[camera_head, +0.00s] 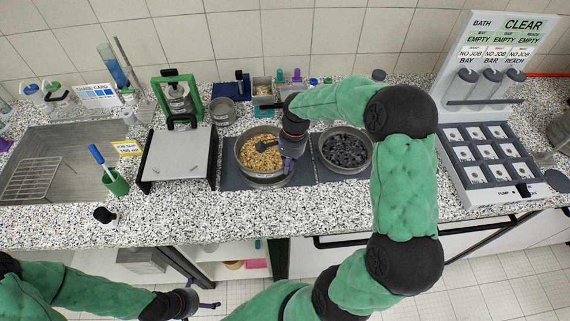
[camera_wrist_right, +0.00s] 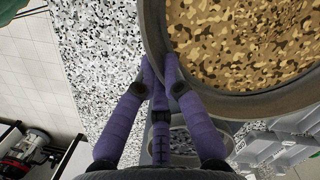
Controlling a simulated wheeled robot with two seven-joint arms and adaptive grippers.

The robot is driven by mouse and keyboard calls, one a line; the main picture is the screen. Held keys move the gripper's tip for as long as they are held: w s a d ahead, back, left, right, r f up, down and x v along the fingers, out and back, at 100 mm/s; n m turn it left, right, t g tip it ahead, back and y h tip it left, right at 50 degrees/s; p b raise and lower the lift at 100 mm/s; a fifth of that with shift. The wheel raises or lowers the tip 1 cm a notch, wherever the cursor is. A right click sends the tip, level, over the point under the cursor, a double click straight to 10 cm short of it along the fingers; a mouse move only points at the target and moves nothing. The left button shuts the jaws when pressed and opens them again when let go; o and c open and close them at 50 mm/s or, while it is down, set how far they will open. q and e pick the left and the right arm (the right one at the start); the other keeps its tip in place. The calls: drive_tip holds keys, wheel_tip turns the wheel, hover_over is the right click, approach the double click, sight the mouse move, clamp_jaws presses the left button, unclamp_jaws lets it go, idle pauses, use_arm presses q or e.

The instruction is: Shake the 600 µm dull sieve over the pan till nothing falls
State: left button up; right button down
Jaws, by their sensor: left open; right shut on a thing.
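A round grey sieve (camera_head: 243,171) with tan grains (camera_head: 262,148) inside is over a dark mat left of the centre of the counter. My right gripper (camera_head: 290,158) is at its right side, shut on its wall. In the right wrist view the purple fingers (camera_wrist_right: 160,72) close on the sieve's wall (camera_wrist_right: 153,28), with the grains (camera_wrist_right: 245,40) beside them. I cannot read its size mark, and whether a pan is beneath it is hidden. A second round grey vessel (camera_head: 364,165) with dark lumps stands to the right. My left gripper (camera_head: 208,298) is open and empty, low in front of the counter.
A white board in a black frame (camera_head: 180,157) stands left of the sieve, with a green clamp stand (camera_head: 178,95) behind. A green cup with a brush (camera_head: 116,183) is further left. A rack of square compartments (camera_head: 490,165) is at the right.

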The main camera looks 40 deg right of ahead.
drive_tip(key=shift+s+d, duration=0.45)
drive_tip(key=shift+d, duration=0.1)
drive_tip(key=shift+w+a, duration=0.8)
drive_tip(key=shift+a, duration=0.15)
drive_tip(key=shift+s+d, duration=0.8)
drive_tip(key=shift+d, duration=0.15)
drive_tip(key=shift+w, duration=0.1)
